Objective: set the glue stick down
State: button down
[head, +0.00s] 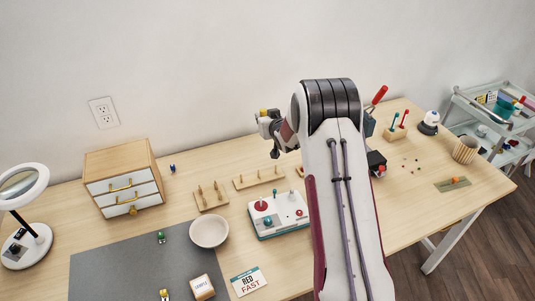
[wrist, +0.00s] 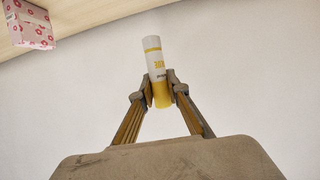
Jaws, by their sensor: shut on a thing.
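The glue stick (wrist: 153,58) is a white tube with a yellow band and a yellow lower part. My gripper (wrist: 160,88) is shut on it, with a fingertip on each side of its yellow end. In the wrist view only pale wall shows behind it. In the head view my gripper (head: 268,132) is raised above the back of the table, left of my arm, pointing toward the wall. A small yellow bit of the glue stick (head: 264,112) shows there. My arm hides part of the table below and behind it.
The wooden table (head: 250,160) holds a drawer box (head: 123,178), a bowl (head: 209,232), peg racks (head: 258,178), a teal-based device (head: 278,214), a magnifier lamp (head: 30,235) and a grey mat (head: 120,265). A patterned box (wrist: 29,25) shows in the wrist view.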

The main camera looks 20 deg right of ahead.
jog(key=shift+s+d+f, duration=0.15)
jog(key=shift+d+f, duration=0.05)
jog(key=shift+d, duration=0.55)
notch_tip(320, 180, down, 6)
jog(key=shift+f, duration=0.15)
dwell(0.3)
jog(key=shift+f, duration=0.1)
jog(key=shift+f, duration=1.75)
jog(key=shift+f, duration=0.15)
jog(key=c, duration=2)
grip_release()
jog(key=shift+o, duration=0.2)
